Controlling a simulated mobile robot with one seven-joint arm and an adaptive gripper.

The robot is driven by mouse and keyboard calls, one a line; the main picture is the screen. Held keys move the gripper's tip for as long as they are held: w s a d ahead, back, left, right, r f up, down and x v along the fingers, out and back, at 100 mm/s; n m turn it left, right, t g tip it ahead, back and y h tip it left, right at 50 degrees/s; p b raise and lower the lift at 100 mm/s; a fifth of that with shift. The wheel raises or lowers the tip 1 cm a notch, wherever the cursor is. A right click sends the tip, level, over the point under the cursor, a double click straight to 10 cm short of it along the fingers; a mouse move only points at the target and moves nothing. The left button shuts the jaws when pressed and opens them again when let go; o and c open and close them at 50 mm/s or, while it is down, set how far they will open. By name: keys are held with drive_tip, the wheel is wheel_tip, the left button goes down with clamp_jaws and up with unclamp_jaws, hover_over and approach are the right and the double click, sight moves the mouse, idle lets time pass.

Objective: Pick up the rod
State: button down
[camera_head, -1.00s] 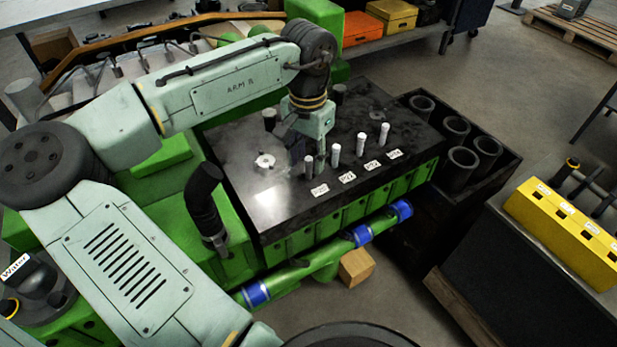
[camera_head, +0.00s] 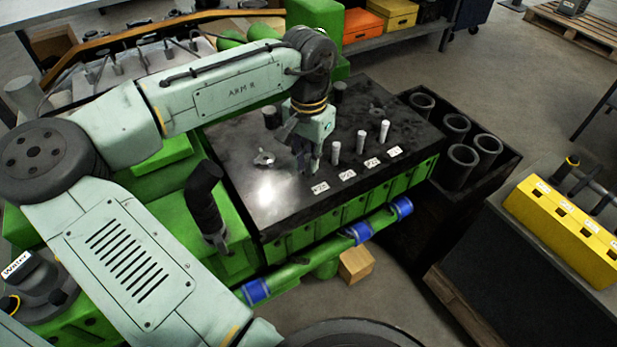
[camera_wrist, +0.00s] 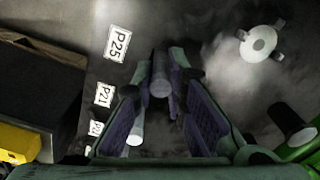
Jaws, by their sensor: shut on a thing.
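My gripper (camera_head: 309,165) points down over the dark top plate (camera_head: 262,140) of the green engine block. In the wrist view, my gripper's fingers (camera_wrist: 160,72) are closed on both sides of a grey rod (camera_wrist: 159,80), with its round end showing between the pads. In the head view the fingers mostly hide this rod. I cannot tell whether it stands clear of the plate. A second pale rod (camera_head: 336,153) stands upright just right of the fingers. A third rod (camera_head: 361,142) and another rod (camera_head: 384,131) stand farther right in the same row.
White labels, one reading P25 (camera_wrist: 117,43), lie along the plate's front. A round metal part (camera_head: 264,159) sits left of my gripper. A black hose (camera_head: 204,200) rises at the plate's left. A dark crate with cylinder sleeves (camera_head: 456,128) stands right.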

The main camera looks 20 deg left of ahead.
drive_tip(key=shift+r, duration=0.1)
idle(0.4)
wheel_tip(320, 180, up, 22)
drive_tip(key=p, duration=0.4)
drive_tip(key=shift+r, duration=0.25)
idle(1.1)
drive_tip(key=shift+r+p, duration=0.1)
drive_tip(key=shift+p, duration=0.25)
wheel_tip(320, 180, up, 7)
drive_tip(key=p, duration=0.3)
drive_tip(key=shift+f, duration=0.2)
idle(0.9)
